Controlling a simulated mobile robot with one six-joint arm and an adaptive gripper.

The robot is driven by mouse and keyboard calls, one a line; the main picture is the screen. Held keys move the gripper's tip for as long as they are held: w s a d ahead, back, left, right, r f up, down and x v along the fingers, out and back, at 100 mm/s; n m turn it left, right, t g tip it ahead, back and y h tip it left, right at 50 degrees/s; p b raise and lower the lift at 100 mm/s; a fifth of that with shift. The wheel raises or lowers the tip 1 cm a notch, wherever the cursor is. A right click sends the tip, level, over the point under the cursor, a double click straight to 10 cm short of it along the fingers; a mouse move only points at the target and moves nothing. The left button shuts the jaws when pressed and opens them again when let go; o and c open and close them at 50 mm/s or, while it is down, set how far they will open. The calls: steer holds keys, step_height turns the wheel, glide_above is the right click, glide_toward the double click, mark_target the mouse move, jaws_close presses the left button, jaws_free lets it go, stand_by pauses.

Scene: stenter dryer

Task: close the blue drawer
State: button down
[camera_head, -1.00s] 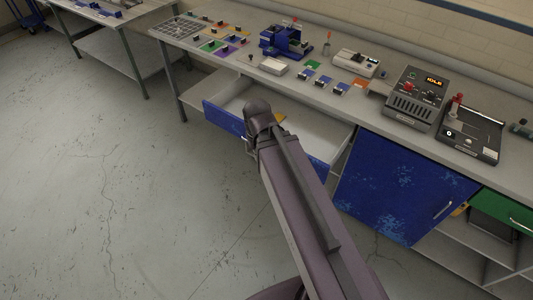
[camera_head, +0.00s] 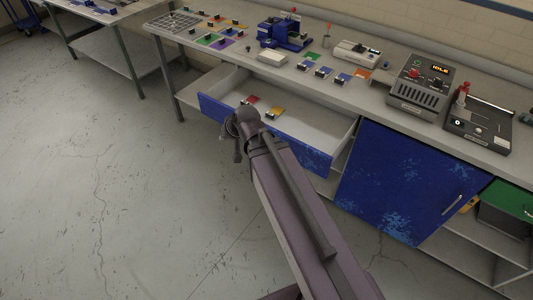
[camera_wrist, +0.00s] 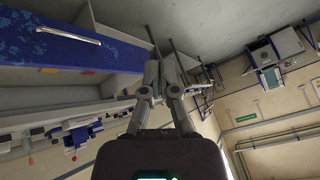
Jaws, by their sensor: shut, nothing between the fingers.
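The blue drawer (camera_head: 305,154) is pulled open under the workbench, its worn blue front standing out from the bench. A red piece and a yellow piece (camera_head: 277,112) lie inside it. In the wrist view the drawer front (camera_wrist: 60,45) fills the upper left, with its pale bar handle (camera_wrist: 68,36). My gripper (camera_head: 237,157) hangs outside the drawer, in front of its face, partly hidden by my own arm. In the wrist view my gripper (camera_wrist: 160,62) is shut and empty, its tips beside the drawer front. I cannot tell whether they touch it.
A blue cabinet door (camera_head: 400,185) is to the right of the drawer, and a green drawer (camera_head: 514,200) is farther right. The bench top (camera_head: 225,55) carries a blue fixture, coloured pads and a control box (camera_head: 422,88). The floor (camera_head: 110,180) in front is clear.

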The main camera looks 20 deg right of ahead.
steer(key=w+a+f+m+t+b, duration=0.2)
steer(key=w+a+m+t+b, duration=0.2)
steer(key=w+m+t+b, duration=0.8)
steer(key=s+d+f+m+g+h+b, duration=0.4)
steer(key=f+m+h+b, duration=0.4)
steer(key=b, duration=0.3)
steer(key=s+d+f+m+g+h+b, duration=0.4)
steer(key=s+d+f+m+h+b, duration=0.2)
steer(key=d+f+m+h+b, duration=0.2)
step_height(320, 180, down, 3)
steer(key=h+b, duration=0.2)
steer(key=b, duration=0.1)
steer(key=shift+m, duration=0.3)
steer(key=shift+r, duration=0.1)
